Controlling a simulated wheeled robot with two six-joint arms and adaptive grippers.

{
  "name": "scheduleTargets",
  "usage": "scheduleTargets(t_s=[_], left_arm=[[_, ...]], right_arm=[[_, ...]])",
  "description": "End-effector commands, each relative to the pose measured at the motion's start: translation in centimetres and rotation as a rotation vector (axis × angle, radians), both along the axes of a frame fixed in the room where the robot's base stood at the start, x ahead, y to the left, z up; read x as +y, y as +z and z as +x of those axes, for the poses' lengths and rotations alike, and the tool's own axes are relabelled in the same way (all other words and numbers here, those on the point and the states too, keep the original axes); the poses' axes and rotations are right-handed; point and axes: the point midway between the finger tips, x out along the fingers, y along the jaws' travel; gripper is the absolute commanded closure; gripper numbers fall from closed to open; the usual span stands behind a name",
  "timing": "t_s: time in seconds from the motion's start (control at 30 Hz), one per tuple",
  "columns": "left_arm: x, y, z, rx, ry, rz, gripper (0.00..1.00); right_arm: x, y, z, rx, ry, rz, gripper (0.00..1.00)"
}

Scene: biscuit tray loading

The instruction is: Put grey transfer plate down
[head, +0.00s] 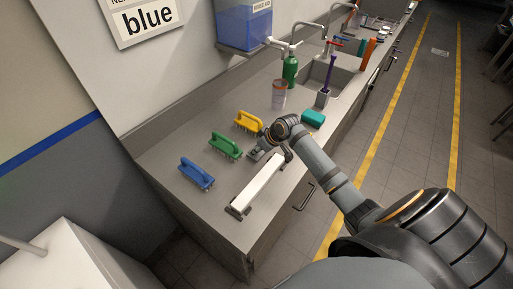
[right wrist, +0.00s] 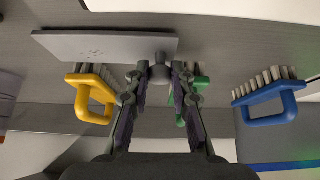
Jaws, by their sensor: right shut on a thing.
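My right gripper (right wrist: 160,75) is shut on the stubby handle of the grey transfer plate (right wrist: 105,45) in the right wrist view. The flat plate extends to the left of the fingers there. In the head view, the right gripper (head: 268,140) is over the steel counter (head: 205,207), between the yellow brush and the white bar. A small part of the plate (head: 255,155) shows below it; the rest is hidden by the gripper and wrist. I cannot tell whether the plate touches the counter. My left gripper is in neither view.
Blue (head: 196,174), green (head: 225,146) and yellow (head: 248,121) brushes stand in a row behind. A white bar on dark end feet (head: 262,184) lies near the front edge. A teal block (head: 313,117), a tin (head: 279,95) and a green bottle (head: 290,70) stand farther along.

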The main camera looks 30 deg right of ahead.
Motion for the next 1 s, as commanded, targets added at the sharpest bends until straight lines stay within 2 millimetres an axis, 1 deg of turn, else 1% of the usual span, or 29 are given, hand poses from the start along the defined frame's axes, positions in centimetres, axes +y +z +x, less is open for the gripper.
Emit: scheduleTargets(t_s=[0.03,0.1,0.33,0.37,0.5,0.53,0.77,0.87,0.93,1.0], left_arm=[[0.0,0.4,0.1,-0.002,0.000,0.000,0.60],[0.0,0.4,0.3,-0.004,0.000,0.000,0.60],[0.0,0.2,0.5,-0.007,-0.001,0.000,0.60],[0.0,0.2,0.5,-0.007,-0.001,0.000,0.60],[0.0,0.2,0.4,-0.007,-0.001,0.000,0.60],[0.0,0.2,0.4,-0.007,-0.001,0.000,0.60],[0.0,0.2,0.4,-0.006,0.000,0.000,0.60],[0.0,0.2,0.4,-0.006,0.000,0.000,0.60],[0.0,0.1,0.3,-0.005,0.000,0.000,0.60],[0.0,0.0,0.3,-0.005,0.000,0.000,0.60]], right_arm=[[0.0,-0.1,0.0,-0.002,-0.001,0.000,1.00],[0.0,-0.4,0.0,-0.003,0.000,-0.001,1.00],[0.0,-0.6,0.0,-0.003,0.000,-0.001,1.00],[0.0,-0.6,0.0,-0.003,0.000,-0.001,0.76],[0.0,-0.6,0.0,-0.003,0.000,-0.001,0.57],[0.0,-0.6,0.0,-0.003,0.000,-0.001,0.54],[0.0,-0.6,0.0,-0.003,0.000,-0.001,0.54],[-0.1,-0.3,0.0,-0.004,-0.001,-0.002,0.54],[-0.4,0.3,-0.4,-0.005,0.000,-0.004,0.54],[-0.7,1.4,-1.1,-0.005,0.001,-0.008,0.54]])
